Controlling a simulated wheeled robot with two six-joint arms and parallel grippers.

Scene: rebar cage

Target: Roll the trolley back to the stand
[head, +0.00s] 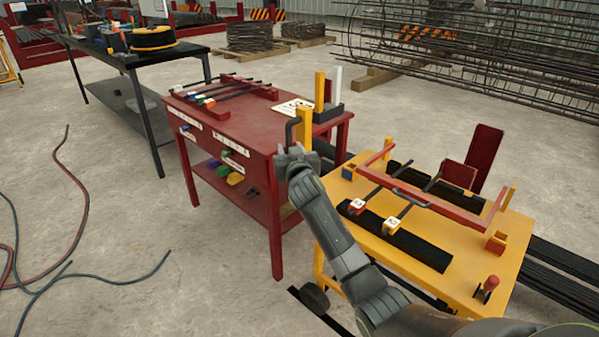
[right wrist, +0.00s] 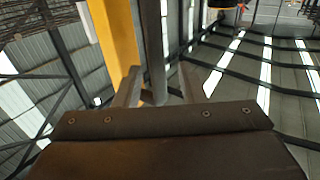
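The yellow trolley (head: 463,262) stands at the right, with a dark wheel (head: 314,298) at its near left corner. A yellow post (head: 304,128) rises at its left end, with a dark handle bar (head: 291,132) beside it. My right gripper (head: 296,157) is at this handle. In the right wrist view, its fingers stand apart on either side of the dark bar (right wrist: 155,45), with gaps showing, beside the yellow post (right wrist: 115,35). The red table (head: 238,127) stands just left of the trolley; I cannot tell whether it is the stand. My left gripper is out of view.
The trolley carries a red frame (head: 445,208) and two numbered blocks on rods. A black workbench (head: 125,60) stands at the back left. Hoses (head: 75,190) lie on the left floor. Black bars (head: 565,262) lie at the right. The front left floor is otherwise clear.

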